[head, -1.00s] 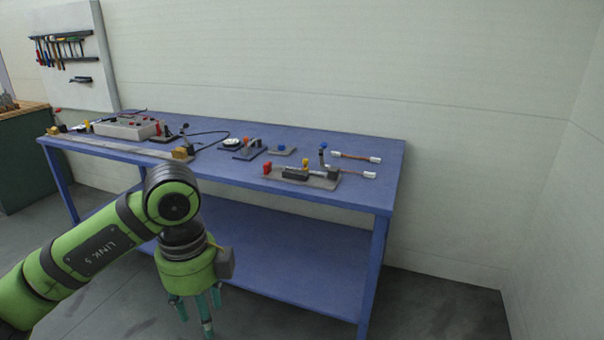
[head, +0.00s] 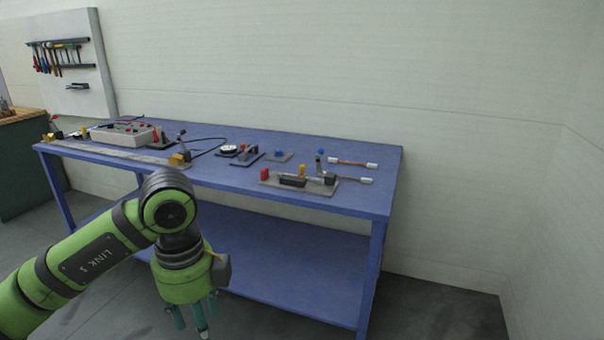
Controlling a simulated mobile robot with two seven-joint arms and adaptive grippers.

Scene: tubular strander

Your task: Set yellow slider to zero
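Two small yellow parts could be the yellow slider; I cannot tell which. The other is a yellow-brown block (head: 179,159) at the right end of a long flat rail (head: 120,153) along the bench's front left. Any scale or zero mark is too small to read. My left gripper (head: 195,316) hangs in front of the bench, below its top, fingers pointing down, apart and empty. It touches neither part. My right gripper is not in view.
The blue bench (head: 368,197) also holds a grey control box (head: 122,136), a dark cable, a blue-knobbed block (head: 279,155) and two short cables with white ends (head: 366,181). A lower shelf (head: 290,255) lies beneath. Open floor shows at the right.

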